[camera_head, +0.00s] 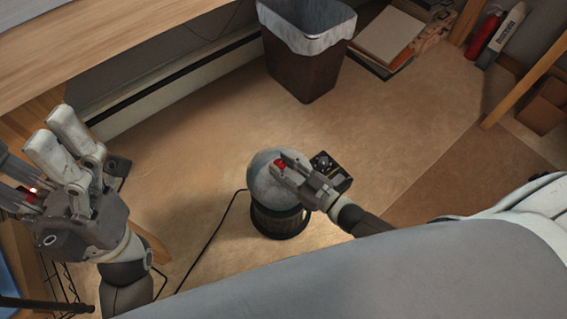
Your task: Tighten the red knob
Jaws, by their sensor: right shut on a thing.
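The red knob (279,164) shows as a small patch between the fingertips of my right gripper (284,166). That gripper is shut on the knob, and its fingers hide most of it. The knob is in front of a pale round device (262,182) with a dark ribbed base (279,222), standing on the floor. A black box with dials (331,172) is just right of the gripper. My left gripper (48,150) is at the far left, well away from the knob.
A dark bin with a pale liner (302,70) stands behind the device. A wooden tabletop (90,38) crosses the upper left. A black cable (213,235) runs left of the device. Red and white cylinders (490,38) are at the upper right.

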